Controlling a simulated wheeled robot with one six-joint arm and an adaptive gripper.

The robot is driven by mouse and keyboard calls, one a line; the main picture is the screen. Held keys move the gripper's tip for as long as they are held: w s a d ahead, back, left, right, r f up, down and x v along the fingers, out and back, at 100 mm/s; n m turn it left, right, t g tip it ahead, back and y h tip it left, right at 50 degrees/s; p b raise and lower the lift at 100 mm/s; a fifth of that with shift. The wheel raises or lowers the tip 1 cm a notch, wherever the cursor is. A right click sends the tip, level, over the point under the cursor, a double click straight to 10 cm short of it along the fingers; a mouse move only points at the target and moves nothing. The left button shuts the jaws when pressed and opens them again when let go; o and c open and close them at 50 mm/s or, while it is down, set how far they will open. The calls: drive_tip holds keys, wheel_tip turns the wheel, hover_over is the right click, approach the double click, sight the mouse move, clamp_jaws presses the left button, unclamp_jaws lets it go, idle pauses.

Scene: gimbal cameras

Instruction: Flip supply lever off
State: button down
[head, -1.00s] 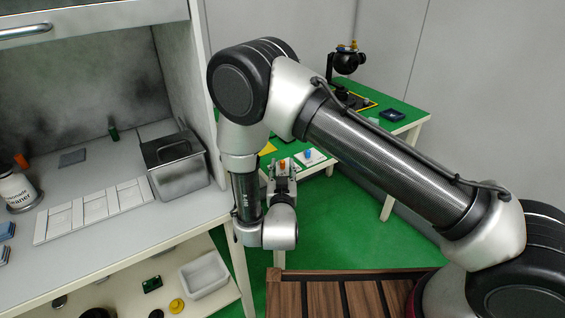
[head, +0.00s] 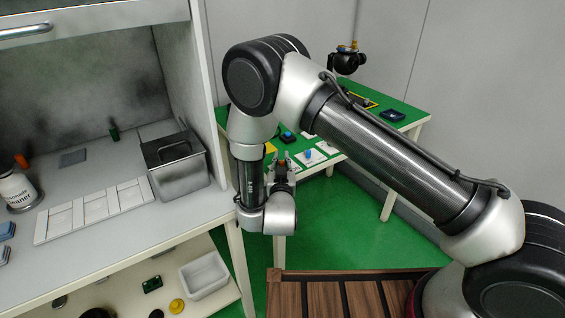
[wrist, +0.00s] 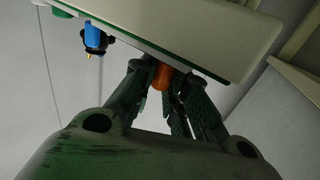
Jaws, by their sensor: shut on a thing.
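My gripper (head: 283,168) is at the near side of the green-topped table in the head view, its fingers pointing away from me. In the wrist view my gripper's fingers (wrist: 165,90) are closed around a short orange lever-like piece (wrist: 162,76), beside the edge of a pale panel (wrist: 200,30). The orange piece's base is hidden by the fingers and panel. A blue handle with a dark collar (wrist: 95,38) shows at upper left in the wrist view, apart from the fingers. In the head view a blue piece (head: 308,154) stands on a white plate right of my gripper.
A bench at left holds a metal box (head: 178,168) and white panels (head: 98,208). Green floor (head: 340,230) is open in front of the table.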

drive_tip(key=shift+d, duration=0.25)
drive_tip(key=shift+a+m+h, duration=0.1)
drive_tip(key=shift+m+h, duration=0.8)
drive_tip(key=shift+h, duration=0.5)
drive_tip(key=c, duration=1.4)
unclamp_jaws()
drive_tip(key=shift+w, duration=0.1)
drive_tip(key=shift+a, duration=0.15)
drive_tip(key=s, duration=0.5)
drive_tip(key=s+a, duration=0.1)
drive_tip(key=s, duration=0.1)
drive_tip(key=shift+s, duration=0.25)
